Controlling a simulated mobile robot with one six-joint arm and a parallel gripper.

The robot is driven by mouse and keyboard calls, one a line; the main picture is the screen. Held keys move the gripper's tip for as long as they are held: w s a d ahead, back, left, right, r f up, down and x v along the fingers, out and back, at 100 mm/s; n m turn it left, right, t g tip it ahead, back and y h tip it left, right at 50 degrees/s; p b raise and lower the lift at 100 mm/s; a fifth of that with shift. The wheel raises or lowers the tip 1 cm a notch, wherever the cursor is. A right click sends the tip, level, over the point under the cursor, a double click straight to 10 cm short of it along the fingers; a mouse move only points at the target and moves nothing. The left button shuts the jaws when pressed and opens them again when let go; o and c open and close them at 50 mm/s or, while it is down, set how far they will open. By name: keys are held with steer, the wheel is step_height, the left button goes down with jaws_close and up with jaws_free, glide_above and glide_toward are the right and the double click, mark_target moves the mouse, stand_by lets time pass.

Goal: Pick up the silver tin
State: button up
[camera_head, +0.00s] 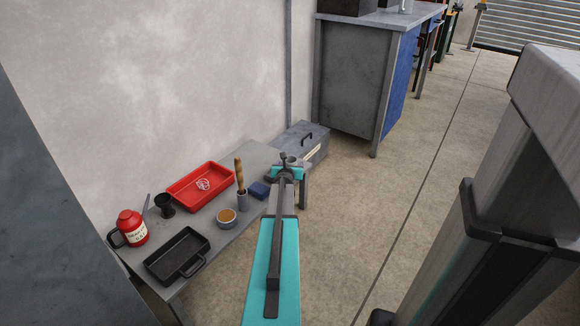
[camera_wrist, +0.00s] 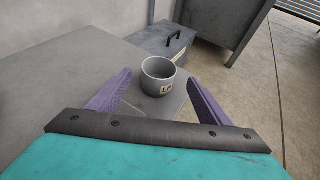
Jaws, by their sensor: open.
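The silver tin (camera_wrist: 160,77) is a short, open-topped grey cup with a small pale label on its front. In the wrist view it stands upright on the grey bench, near the bench's far corner. My gripper (camera_wrist: 163,87) is open, with one purple finger to the left of the tin and one to the right. The fingertips appear apart from the tin. In the head view my gripper (camera_head: 288,172) is at the right end of the bench, and the tin (camera_head: 292,159) shows only partly behind it.
The bench (camera_head: 222,245) also holds a red tray (camera_head: 201,186), a black pan (camera_head: 176,255), a red flask (camera_head: 131,228), a dark cup (camera_head: 165,205), an orange-filled bowl (camera_head: 227,217), a grey holder (camera_head: 242,201) and a blue block (camera_head: 259,190). A grey toolbox (camera_head: 304,145) stands beyond the bench's end.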

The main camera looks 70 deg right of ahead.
mark_target(291, 159)
stand_by(0.3)
steer(key=shift+b+x, duration=0.8)
steer(key=shift+x, duration=1.8)
steer(key=shift+r, duration=0.15)
steer(key=c, duration=1.1)
steer(key=shift+r, duration=0.15)
steer(key=shift+c, duration=0.2)
step_height(291, 159, up, 10)
steer(key=p, duration=0.7)
steer(key=shift+p, duration=0.35)
